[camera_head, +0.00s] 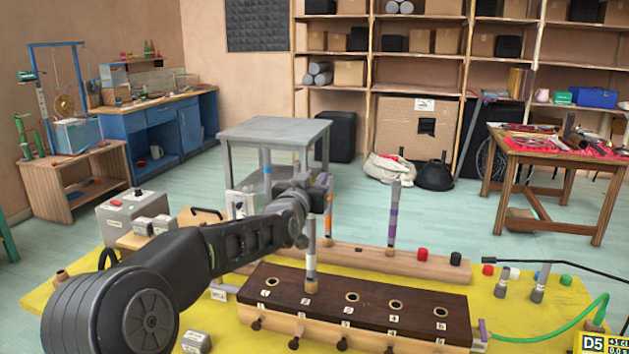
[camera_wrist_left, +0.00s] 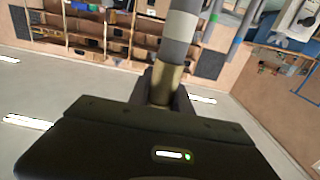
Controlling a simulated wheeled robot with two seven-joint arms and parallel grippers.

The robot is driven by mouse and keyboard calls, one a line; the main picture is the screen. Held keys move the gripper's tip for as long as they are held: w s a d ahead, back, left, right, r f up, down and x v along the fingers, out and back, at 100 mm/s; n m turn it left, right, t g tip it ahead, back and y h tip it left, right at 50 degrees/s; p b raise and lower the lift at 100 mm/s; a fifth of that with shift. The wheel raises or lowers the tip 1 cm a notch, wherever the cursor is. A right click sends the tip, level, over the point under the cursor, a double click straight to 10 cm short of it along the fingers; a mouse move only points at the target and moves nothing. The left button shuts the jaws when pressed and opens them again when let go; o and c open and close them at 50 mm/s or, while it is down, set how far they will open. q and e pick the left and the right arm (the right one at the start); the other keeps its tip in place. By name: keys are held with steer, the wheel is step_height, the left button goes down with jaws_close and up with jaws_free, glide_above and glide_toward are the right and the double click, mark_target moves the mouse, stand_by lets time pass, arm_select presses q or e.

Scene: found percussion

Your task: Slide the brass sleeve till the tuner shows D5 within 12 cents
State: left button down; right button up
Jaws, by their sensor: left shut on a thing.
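The sleeve is around the lower visible part of a grey tube (camera_wrist_left: 180,35) with a pale band. My right gripper is not in view.
Behind the block, banded tubes stand upright, one orange (camera_head: 328,231) and one purple (camera_head: 393,218), by a pale wooden rail (camera_head: 430,264). Small colored caps and two metal pieces are at right. A green cable (camera_head: 560,329) runs to the block's right end. A grey box (camera_head: 133,213) stands left.

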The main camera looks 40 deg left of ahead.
arm_select(q)
steer(key=c, duration=1.1)
jaws_free()
steer(key=shift+s+d, duration=0.2)
steer(key=shift+s, duration=0.4)
steer(key=b+v, duration=0.2)
steer(key=v, duration=0.4)
steer(key=shift+s, duration=0.25)
steer(key=shift+d+r, duration=0.1)
steer(key=shift+d, duration=0.05)
